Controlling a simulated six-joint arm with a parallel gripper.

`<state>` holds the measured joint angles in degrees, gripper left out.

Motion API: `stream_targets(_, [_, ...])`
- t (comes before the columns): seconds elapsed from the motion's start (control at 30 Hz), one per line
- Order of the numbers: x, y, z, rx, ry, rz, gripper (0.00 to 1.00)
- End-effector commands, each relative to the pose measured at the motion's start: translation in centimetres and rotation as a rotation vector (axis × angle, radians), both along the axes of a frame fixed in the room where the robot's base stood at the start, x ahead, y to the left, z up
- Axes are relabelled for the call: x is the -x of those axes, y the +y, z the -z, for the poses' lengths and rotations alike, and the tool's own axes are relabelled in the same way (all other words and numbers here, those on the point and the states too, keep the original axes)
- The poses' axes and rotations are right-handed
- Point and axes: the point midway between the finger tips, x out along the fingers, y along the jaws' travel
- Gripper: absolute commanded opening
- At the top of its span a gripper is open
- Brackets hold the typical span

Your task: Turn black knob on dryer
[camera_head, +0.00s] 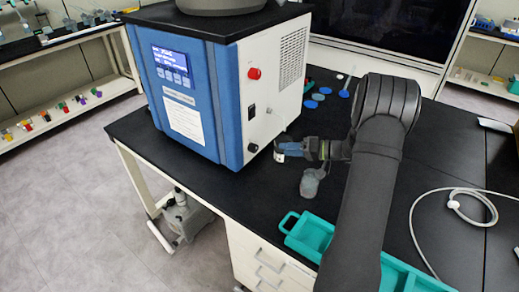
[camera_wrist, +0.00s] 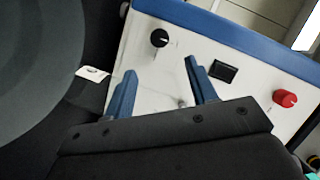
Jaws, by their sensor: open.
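The freeze dryer (camera_head: 213,85) is a blue and white box standing on the black bench. Its black knob (camera_head: 253,148) sits low on the white side panel. In the wrist view the black knob (camera_wrist: 159,38) shows with a white mark on it, beyond the fingertips and a little left of the gap's middle. My gripper (camera_head: 278,150) is open, with its blue fingers just right of the knob in the head view. In the wrist view my gripper (camera_wrist: 160,76) has its two fingers apart, pointing toward the panel, with nothing between the tips.
A black switch (camera_wrist: 223,70) and a red knob (camera_wrist: 286,98) are on the same panel. A teal tray (camera_head: 310,238) lies on the bench near my arm. Blue discs (camera_head: 312,104) lie behind my gripper. A white cable (camera_head: 450,205) curls at the right.

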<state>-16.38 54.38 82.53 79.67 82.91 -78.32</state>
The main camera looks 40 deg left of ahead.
Motion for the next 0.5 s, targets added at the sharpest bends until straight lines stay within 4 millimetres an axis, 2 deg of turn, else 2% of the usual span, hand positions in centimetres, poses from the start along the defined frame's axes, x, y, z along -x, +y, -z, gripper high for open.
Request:
stream_targets(0.03, [0.5, 1.2, 0.3, 0.0, 0.001, -0.004, 0.52])
stream_targets(0.3, [2.3, 6.5, 1.5, 0.001, 0.001, -0.003, 0.52])
stream_targets(0.5, [3.2, 9.2, 2.1, 0.001, 0.0, -0.002, 0.52])
